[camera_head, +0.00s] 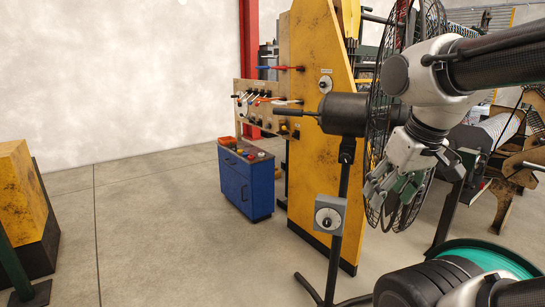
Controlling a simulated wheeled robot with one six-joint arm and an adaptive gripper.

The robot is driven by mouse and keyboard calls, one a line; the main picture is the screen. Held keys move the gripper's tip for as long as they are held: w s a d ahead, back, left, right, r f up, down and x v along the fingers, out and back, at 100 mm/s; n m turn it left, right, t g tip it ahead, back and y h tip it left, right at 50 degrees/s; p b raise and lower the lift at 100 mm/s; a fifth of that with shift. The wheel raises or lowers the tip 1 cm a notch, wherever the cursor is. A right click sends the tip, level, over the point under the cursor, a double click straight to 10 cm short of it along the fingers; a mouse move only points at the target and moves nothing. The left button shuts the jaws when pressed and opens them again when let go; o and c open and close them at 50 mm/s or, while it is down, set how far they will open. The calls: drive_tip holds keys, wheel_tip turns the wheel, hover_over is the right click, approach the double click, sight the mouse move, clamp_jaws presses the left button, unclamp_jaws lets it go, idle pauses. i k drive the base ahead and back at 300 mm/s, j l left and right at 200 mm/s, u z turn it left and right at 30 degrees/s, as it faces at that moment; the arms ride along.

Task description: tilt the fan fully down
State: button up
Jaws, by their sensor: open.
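The fan stands at the right of centre on a dark pole with splayed feet. Its round black wire cage (378,110) is seen nearly edge-on, and its dark motor housing (343,114) points left with a thin rod at the back. The fan looks about level. A grey box with a round dial (328,217) sits low on the pole. My gripper (376,196) is open and empty at the lower front of the cage. It overlaps the cage in the picture; I cannot tell whether it touches. My arm hides part of the cage's right side.
A tall yellow machine panel (307,80) stands behind the fan. A blue cabinet (246,182) with small items on top is left of it. A yellow block (14,205) is at the far left. Machinery (508,135) fills the right. The floor at centre left is clear.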

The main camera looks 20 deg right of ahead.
sight(346, 115)
drive_tip(key=z, duration=0.85)
drive_tip(key=i+j+u, duration=0.2)
drive_tip(key=j+u, duration=0.25)
drive_tip(key=i+j+u, duration=0.4)
drive_tip(key=k+l, duration=0.05)
drive_tip(key=k, duration=0.05)
